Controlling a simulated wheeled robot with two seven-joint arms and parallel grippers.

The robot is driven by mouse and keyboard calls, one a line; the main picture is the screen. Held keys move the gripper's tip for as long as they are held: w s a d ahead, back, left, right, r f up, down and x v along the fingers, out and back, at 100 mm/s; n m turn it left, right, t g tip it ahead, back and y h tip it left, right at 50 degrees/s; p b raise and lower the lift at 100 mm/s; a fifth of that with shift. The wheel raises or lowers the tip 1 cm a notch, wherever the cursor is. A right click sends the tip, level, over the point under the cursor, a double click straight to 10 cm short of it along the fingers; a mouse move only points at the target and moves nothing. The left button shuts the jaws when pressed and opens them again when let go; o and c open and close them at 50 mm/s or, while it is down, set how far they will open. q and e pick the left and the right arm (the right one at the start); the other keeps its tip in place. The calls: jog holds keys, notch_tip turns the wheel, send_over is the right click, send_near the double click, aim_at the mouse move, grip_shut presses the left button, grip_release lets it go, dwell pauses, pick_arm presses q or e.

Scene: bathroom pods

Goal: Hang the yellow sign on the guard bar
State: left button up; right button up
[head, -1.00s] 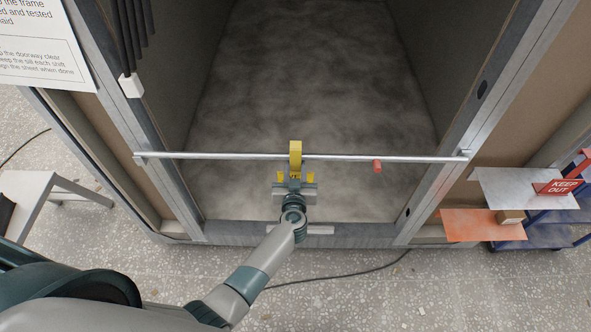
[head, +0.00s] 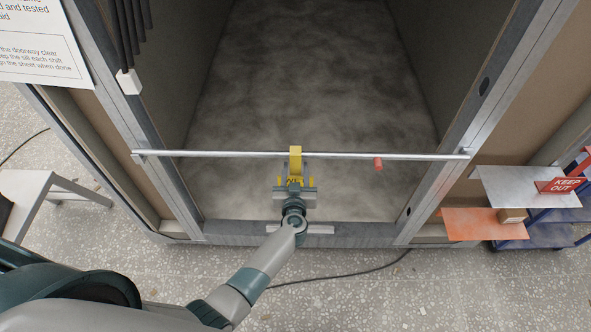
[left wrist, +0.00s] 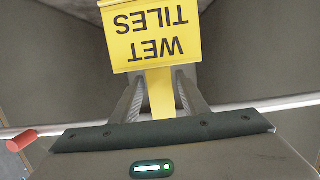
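The yellow sign (head: 295,160) is on the guard bar (head: 230,155), with its top part over the bar a little left of the bar's middle. Its panel, reading "WET TILES" upside down, shows in the left wrist view (left wrist: 155,35), with the narrow yellow stem below it in the picture. My left gripper (head: 295,183) is in front of the bar at the sign. Its fingers stand apart on either side of the stem, with gaps visible. The exact contact at the bar is partly hidden in the left wrist view. My right gripper is not in view.
A red peg (head: 378,164) sits on the bar to the right of the sign. The bar spans the pod doorway between metal posts. A bench (head: 45,190) stands at left.

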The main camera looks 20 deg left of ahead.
pick_arm(q)
jog(key=shift+o, duration=0.3)
jog(key=shift+s, duration=0.1)
jog(key=shift+s+d+r, duration=0.1)
jog(key=shift+s+d, duration=0.15)
jog(key=shift+s, duration=0.25)
jog(key=v, duration=1.6)
